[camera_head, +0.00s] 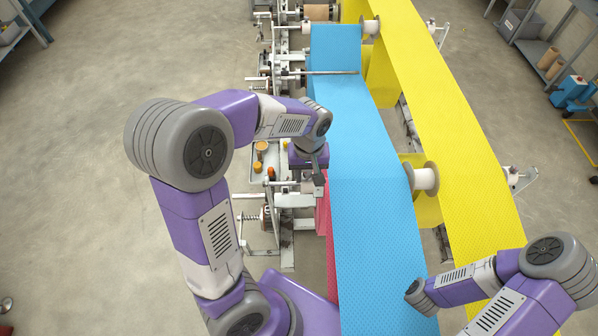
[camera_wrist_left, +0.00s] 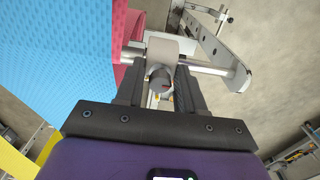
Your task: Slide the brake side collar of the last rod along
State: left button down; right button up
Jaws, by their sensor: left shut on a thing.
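My left gripper (camera_head: 318,185) is at the left edge of the blue cloth, over the machine's side. In the left wrist view its two dark fingers (camera_wrist_left: 160,88) are shut on a grey round collar (camera_wrist_left: 160,78) with a small red mark. A silver rod (camera_wrist_left: 222,72) runs across just beyond the fingers, with a pale cylinder (camera_wrist_left: 165,48) behind the collar. In the head view the gripper hides the collar. My right arm comes in at the lower right over the cloth; its gripper does not show.
The blue cloth (camera_head: 365,170) and yellow cloth (camera_head: 455,130) run lengthwise, with a red cloth (camera_wrist_left: 128,22) beside the blue one. A white spool (camera_head: 425,179) stands between them. A tray with small jars (camera_head: 261,147) is left of the gripper. Open floor (camera_head: 90,110) lies left.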

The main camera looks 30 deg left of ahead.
pick_arm(q)
jog(key=w+d, duration=0.2)
jog(key=d, duration=0.1)
jog(key=shift+d, duration=0.15)
jog(key=c, duration=0.7)
grip_release()
jog(key=shift+r, duration=0.15)
notch_tip(320, 180, up, 7)
jog(key=shift+r, duration=0.2)
